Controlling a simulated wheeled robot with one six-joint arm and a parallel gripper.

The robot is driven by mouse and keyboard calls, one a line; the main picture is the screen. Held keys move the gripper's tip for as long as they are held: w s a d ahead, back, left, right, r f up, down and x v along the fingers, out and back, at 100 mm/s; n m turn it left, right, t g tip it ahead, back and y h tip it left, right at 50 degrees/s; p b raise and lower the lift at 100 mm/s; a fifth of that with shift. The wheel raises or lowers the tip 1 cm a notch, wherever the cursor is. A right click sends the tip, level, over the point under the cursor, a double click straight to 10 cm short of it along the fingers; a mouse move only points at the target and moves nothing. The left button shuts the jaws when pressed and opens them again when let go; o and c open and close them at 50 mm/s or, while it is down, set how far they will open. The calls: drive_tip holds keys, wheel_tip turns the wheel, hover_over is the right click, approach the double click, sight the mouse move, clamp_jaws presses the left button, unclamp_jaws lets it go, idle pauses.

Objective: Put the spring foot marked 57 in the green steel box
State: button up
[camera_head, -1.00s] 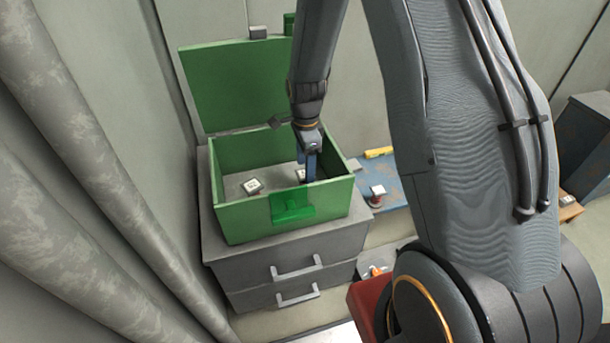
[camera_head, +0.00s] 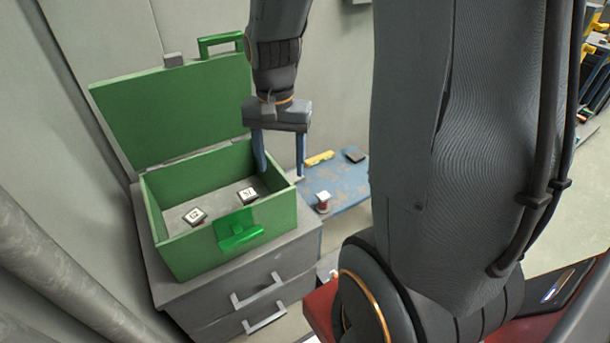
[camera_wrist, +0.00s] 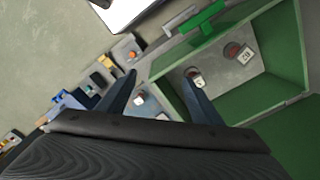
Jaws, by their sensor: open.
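The green steel box (camera_head: 172,195) stands with its lid up on a grey drawer cabinet. Two small parts with white label tops lie on its floor: one nearer the left (camera_head: 194,216) and one nearer the right (camera_head: 247,196). In the wrist view they show as a left part (camera_wrist: 196,80) and a right part (camera_wrist: 243,54). Their marks are too small to read surely, so I cannot tell which is the spring foot marked 57. My gripper (camera_head: 281,170) is open and empty, pointing down by the box's right wall, apart from both parts.
A blue worn board (camera_head: 340,184) beyond the box holds another white-topped part (camera_head: 323,202), a yellow item (camera_head: 319,158) and a dark block (camera_head: 355,155). The raised green lid (camera_head: 175,110) stands at the back. The grey cabinet (camera_head: 215,318) has two handles.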

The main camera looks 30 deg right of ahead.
drive_tip(key=s+d+r+n, duration=0.1)
drive_tip(key=s+r+n, duration=0.1)
drive_tip(key=s+n, duration=0.4)
drive_tip(key=s, duration=0.4)
drive_tip(key=shift+r, duration=0.3)
drive_tip(key=a+r+n+p, duration=0.2)
drive_tip(key=a+r+p, duration=0.1)
drive_tip(key=a+p, duration=0.3)
drive_tip(key=shift+a+r+n, duration=0.25)
drive_tip(key=shift+n, duration=0.05)
drive_tip(key=shift+c, duration=0.4)
